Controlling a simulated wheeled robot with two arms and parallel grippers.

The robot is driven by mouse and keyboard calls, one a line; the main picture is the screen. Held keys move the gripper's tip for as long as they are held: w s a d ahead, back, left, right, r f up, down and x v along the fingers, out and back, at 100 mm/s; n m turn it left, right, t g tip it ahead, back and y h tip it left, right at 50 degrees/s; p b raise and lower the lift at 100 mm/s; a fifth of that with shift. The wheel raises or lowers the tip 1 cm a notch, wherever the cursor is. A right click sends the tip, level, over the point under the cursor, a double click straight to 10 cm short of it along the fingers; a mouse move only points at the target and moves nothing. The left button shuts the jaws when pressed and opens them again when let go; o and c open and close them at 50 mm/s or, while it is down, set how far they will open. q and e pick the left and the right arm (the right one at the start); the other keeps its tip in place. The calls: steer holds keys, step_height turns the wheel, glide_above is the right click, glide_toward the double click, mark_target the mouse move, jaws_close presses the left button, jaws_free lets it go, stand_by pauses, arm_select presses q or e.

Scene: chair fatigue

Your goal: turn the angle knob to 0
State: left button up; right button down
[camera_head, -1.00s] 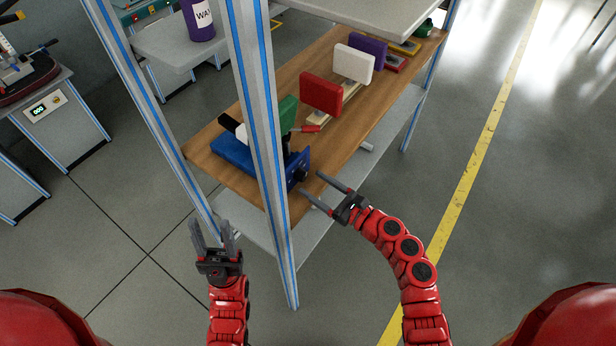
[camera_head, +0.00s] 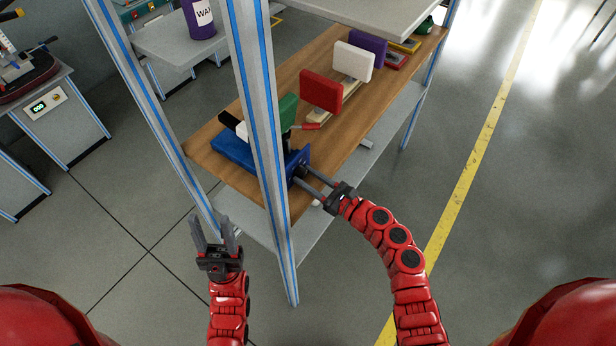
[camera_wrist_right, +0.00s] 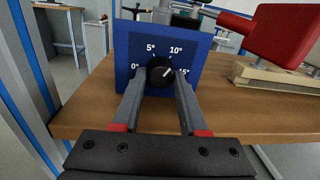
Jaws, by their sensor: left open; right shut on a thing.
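The angle knob (camera_wrist_right: 160,70) is a round black dial on a blue panel (camera_wrist_right: 128,45), marked 0°, 5°, 10° and 15° in white. Its white pointer line slants up and right, roughly between 10° and 15°. My right gripper (camera_wrist_right: 159,80) is shut on the knob, one finger on each side. In the head view, my right gripper (camera_head: 302,174) reaches the front of the blue device (camera_head: 236,154) from the right, and the knob is mostly hidden there. My left gripper (camera_head: 212,224) is open and empty, in front of the shelf's left post.
The device sits on a wooden shelf (camera_head: 335,140) with red (camera_head: 320,90), white and purple padded pieces behind it. A blue-striped metal post (camera_head: 262,120) stands between my grippers. An upper grey shelf (camera_head: 370,12) overhangs the back. Open floor lies right.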

steer(key=shift+d, duration=0.1)
steer(key=shift+w+n, duration=0.1)
steer(key=shift+n, duration=1.3)
steer(key=n+b, duration=0.3)
steer(key=b, duration=0.1)
steer(key=n+b, duration=0.3)
steer(key=b, duration=0.1)
steer(key=n+y+b, duration=0.1)
steer(key=n+b, duration=0.2)
steer(key=b, duration=0.1)
steer(key=shift+w+d+f+n+b, duration=0.1)
steer(key=shift+f+n+b, duration=0.2)
steer(key=shift+f, duration=0.1)
steer(key=n+b, duration=0.5)
steer(key=b, duration=0.2)
steer(key=n+g+b, duration=0.1)
steer(key=n+b, duration=0.5)
steer(key=b, duration=0.2)
steer(key=shift+r+y, duration=0.2)
steer(key=shift+y, duration=0.2)
steer(key=shift+r+n+b, duration=0.3)
steer(key=shift+n+b, duration=0.8)
steer(key=shift+b, duration=0.25)
